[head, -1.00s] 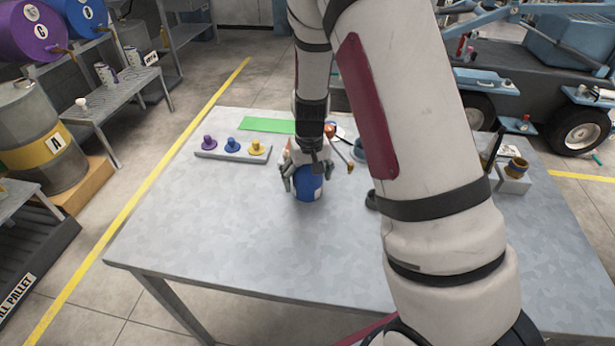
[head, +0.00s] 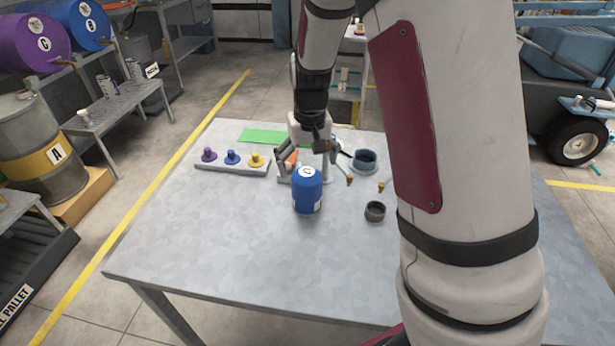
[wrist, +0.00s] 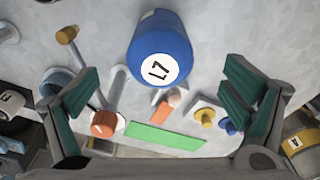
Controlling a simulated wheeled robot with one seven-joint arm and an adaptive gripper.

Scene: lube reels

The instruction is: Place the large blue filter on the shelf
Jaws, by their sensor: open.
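The large blue filter (head: 307,192) stands upright on the grey metal table (head: 230,240), with a white round label on its top and a white patch on its side. In the wrist view the filter (wrist: 163,48) is at the top centre, beyond the fingertips. My gripper (head: 307,160) is open and empty, just behind the filter and a little above it. In the wrist view its two green-padded fingers (wrist: 165,88) are spread wide with nothing between them touching. I cannot clearly tell which of the surrounding racks is the shelf.
A tray (head: 232,164) with purple, blue and yellow knobs lies left of the filter. A green mat (head: 262,136) lies behind. Dark cups (head: 375,211) and small valves stand to the right. A metal bench (head: 115,105) with cans stands at far left. The table's front is clear.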

